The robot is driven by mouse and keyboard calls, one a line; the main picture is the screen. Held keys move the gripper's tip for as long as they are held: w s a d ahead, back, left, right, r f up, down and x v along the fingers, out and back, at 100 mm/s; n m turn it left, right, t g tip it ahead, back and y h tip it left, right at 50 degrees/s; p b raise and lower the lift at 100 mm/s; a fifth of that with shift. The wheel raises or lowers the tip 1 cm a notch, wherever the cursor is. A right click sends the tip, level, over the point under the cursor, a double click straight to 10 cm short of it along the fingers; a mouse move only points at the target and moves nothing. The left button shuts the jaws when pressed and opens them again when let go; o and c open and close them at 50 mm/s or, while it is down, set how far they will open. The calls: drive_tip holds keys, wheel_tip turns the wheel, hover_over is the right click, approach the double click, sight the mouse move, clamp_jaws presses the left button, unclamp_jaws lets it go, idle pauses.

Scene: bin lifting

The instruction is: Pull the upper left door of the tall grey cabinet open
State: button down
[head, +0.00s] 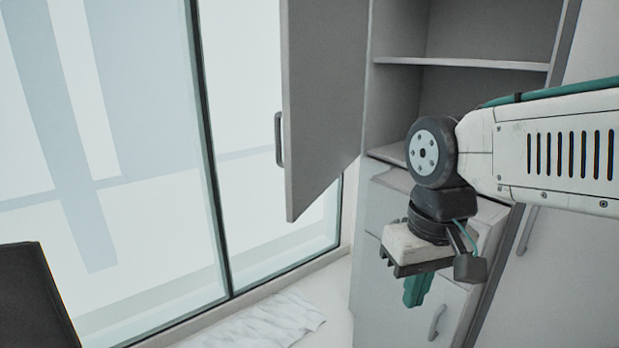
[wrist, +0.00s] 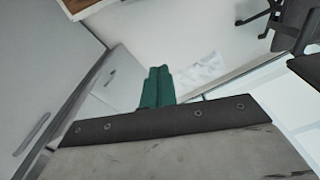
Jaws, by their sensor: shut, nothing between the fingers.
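The upper left door (head: 325,110) of the tall grey cabinet (head: 405,180) stands swung wide open to the left, its dark handle (head: 279,140) near its outer edge. The opening behind it shows bare shelves (head: 460,63). My gripper (head: 416,294) points down in front of the lower part of the cabinet, to the right of and below the open door, apart from the door and its handle. Its green fingers are shut together with nothing between them. They also show in the wrist view (wrist: 157,88), above the floor. The door cannot be made out for certain in the wrist view.
Lower cabinet fronts carry handles (head: 437,322), and a closed door with a handle (head: 528,230) is at right. Glass panels (head: 110,150) stand at left. A pale patch (head: 262,322) lies on the floor. Dark chairs (wrist: 300,25) show in the wrist view; open floor lies between.

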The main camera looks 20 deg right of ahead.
drive_tip(key=w+d+r+m+t+y, duration=0.2)
drive_tip(key=w+r+m, duration=0.2)
drive_tip(key=w+m, duration=0.5)
drive_tip(key=w+d+r+m+t+y, duration=0.1)
drive_tip(key=w+r+m+t+y, duration=0.15)
drive_tip(key=w+m, duration=0.6)
drive_tip(key=w+d+r+m+t+y, duration=0.2)
drive_tip(key=w+r+m, duration=0.2)
drive_tip(key=w+m, duration=0.55)
drive_tip(key=n, duration=0.1)
approach(297, 185)
drive_tip(key=shift+g+h, duration=0.25)
drive_tip(key=shift+x, duration=3.05)
drive_tip(key=shift+w+a+r, duration=0.1)
drive_tip(key=shift+w+r, duration=0.05)
drive_tip(key=shift+w, duration=0.1)
